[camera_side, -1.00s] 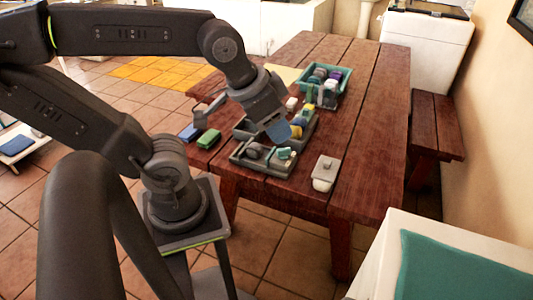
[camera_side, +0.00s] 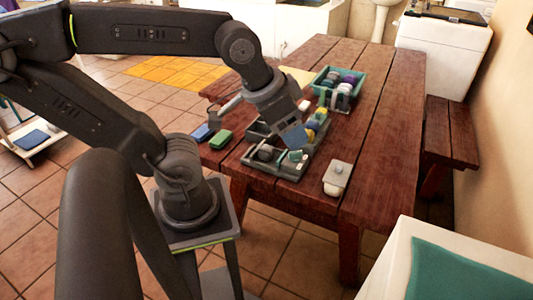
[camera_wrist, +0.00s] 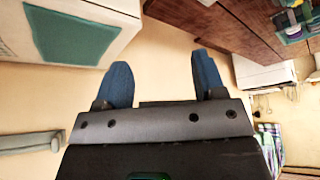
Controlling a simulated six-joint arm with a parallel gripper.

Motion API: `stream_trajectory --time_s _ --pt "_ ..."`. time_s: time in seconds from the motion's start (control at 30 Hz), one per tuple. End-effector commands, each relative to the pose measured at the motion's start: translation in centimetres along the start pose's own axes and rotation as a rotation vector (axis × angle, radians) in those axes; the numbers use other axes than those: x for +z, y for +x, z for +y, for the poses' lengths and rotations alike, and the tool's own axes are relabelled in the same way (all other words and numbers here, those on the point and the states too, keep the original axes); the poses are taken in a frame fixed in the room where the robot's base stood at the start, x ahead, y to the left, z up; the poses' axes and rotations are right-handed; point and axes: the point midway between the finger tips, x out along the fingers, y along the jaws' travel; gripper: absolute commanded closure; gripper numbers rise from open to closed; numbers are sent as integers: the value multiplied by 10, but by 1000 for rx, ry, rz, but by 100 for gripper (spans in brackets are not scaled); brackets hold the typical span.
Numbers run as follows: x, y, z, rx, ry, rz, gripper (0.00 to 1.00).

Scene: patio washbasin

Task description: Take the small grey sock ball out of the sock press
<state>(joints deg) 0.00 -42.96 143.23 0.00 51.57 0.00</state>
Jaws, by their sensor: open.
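My gripper (camera_side: 293,137) is above the near tray, with its blue fingertips over the tray's back part. In the wrist view its two blue fingers (camera_wrist: 163,82) are wide apart with nothing between them. A dark grey ball (camera_side: 265,153) sits in the left part of the grey compartment tray (camera_side: 268,166). I cannot tell if it is the small grey sock ball. A small grey block with a pale rounded piece at its front (camera_side: 338,176) stands right of the tray. It may be the sock press, but it is too small to tell.
A teal crate (camera_side: 357,88) with several rolled items stands farther back on the wooden table (camera_side: 385,110). A green block (camera_side: 221,139) and a blue block (camera_side: 202,132) lie at the left edge. The table's right side is clear.

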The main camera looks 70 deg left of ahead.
Motion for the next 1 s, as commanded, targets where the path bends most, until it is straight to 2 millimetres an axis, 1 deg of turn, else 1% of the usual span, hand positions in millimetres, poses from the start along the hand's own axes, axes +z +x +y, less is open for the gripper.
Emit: stream_trajectory --time_s 0.17,0.27,0.37,0.5,0.57,0.6,0.67,0.73,0.83,0.9,1.0 --pt "-4 3 -4 -15 -48 -15 36" --pt "-15 13 -17 -59 -188 -54 36" --pt "-30 31 -39 -136 -413 -107 36" --pt "-49 63 -81 -277 -781 -165 36" --pt "-54 78 -100 -343 -936 -180 36" --pt "-56 88 -114 -388 -1038 -186 36" --pt "-57 105 -135 -459 -1188 -193 36" --pt "-56 124 -160 -545 -1360 -191 36" --pt "-48 153 -196 -674 -1597 -176 36" --pt "-39 172 -219 -762 -1746 -155 36" --pt "-25 195 -247 -870 -1919 -120 36"
